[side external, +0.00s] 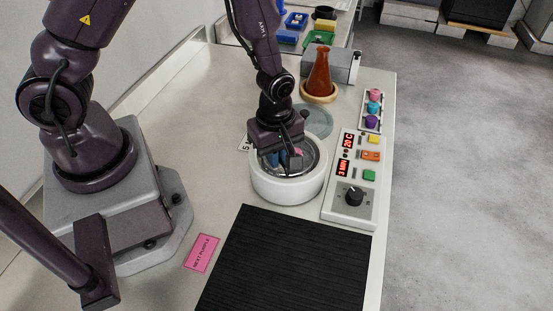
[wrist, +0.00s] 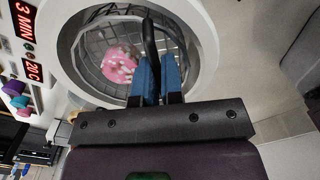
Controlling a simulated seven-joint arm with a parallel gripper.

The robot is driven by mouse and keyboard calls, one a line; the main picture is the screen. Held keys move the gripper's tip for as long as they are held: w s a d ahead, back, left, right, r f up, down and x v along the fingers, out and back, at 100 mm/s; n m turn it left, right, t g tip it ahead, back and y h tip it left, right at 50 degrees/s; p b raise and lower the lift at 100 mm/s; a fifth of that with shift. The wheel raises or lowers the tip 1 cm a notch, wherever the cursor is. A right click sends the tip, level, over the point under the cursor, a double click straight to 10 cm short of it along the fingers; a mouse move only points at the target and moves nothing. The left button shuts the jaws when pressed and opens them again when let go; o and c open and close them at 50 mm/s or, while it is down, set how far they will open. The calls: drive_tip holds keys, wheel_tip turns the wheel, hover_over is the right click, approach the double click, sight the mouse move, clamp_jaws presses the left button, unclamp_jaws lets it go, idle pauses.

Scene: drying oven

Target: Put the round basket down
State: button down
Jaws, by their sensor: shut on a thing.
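The round basket (wrist: 97,42) is a wire mesh bowl with a dark upright handle (wrist: 150,42). It sits inside the white round oven (side external: 268,186), whose rim (wrist: 200,45) surrounds it in the wrist view. I cannot tell whether the basket touches the oven floor. A pink and white piece (wrist: 120,66) lies in the basket. My gripper (wrist: 159,76) has blue fingers shut on the basket's handle. In the side view my gripper (side external: 285,161) points down into the oven's opening and hides part of the basket.
A control box (side external: 352,185) reading 3 MIN and 20 C stands right of the oven. A bluish disc (side external: 316,121) and a brown flask (side external: 319,75) are behind. A rack of coloured pieces (side external: 373,108) stands right. A bare black mat (side external: 288,262) and pink card (side external: 202,253) lie in front.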

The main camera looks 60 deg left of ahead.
drive_tip(key=shift+f, duration=0.95)
drive_tip(key=shift+f, duration=0.1)
drive_tip(key=c, duration=1.3)
unclamp_jaws()
drive_tip(key=shift+o, duration=0.2)
wheel_tip(320, 180, up, 23)
drive_tip(key=s+a+m+t+h, duration=0.1)
drive_tip(key=s+m+t, duration=0.15)
drive_tip(key=m, duration=0.45)
drive_tip(key=s+a+r+m+t+y, duration=0.1)
drive_tip(key=s+a+r+m+t, duration=0.2)
drive_tip(key=s+r+m, duration=0.5)
drive_tip(key=shift+r+m, duration=0.3)
drive_tip(key=shift+m, duration=1.2)
